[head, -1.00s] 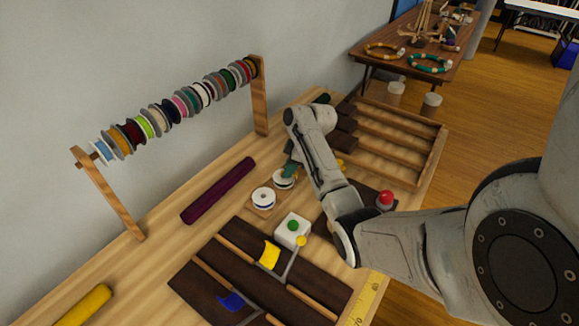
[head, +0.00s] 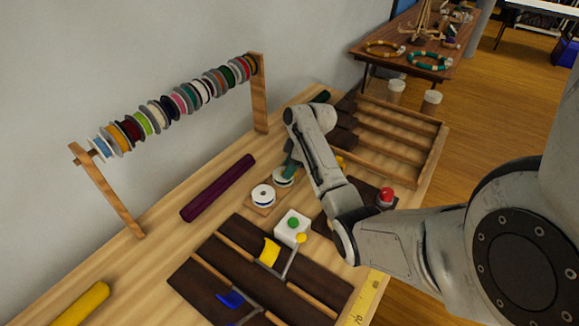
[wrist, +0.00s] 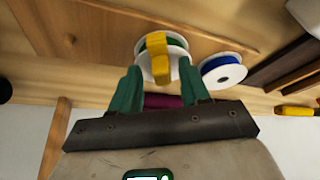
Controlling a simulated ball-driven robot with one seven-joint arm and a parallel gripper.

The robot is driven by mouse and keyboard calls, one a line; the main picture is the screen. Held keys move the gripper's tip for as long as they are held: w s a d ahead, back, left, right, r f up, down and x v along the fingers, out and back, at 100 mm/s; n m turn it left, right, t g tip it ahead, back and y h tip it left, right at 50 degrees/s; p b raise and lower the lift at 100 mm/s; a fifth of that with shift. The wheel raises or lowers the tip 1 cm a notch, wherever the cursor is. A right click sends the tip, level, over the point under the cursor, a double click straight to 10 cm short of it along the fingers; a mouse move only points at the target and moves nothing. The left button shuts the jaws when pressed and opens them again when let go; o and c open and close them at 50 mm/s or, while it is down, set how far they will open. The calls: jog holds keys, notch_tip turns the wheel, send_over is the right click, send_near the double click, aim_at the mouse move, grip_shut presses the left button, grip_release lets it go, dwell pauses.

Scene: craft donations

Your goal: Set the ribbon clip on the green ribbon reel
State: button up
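The green ribbon reel (wrist: 178,42) has white flanges and green ribbon. In the head view the green reel (head: 282,178) is partly hidden by my gripper (head: 291,170). The yellow ribbon clip (wrist: 157,58) lies across the reel in the wrist view and appears to rest on it. My gripper (wrist: 162,84) has green fingers, one on each side of the clip, with visible gaps between them and the clip. The gripper looks open. Whether the clip is fully seated is hard to tell from this angle.
A blue ribbon reel (head: 263,196) stands beside the green one. A white box with a green button (head: 293,224), a red button (head: 386,195) and a dark purple roll (head: 218,188) are near. A reel rack (head: 262,110) stands behind, a slatted wooden tray (head: 437,150) at right.

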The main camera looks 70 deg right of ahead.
jog(key=shift+a+f, duration=0.1)
jog(key=v, duration=1.1)
jog(key=shift+b, duration=0.4)
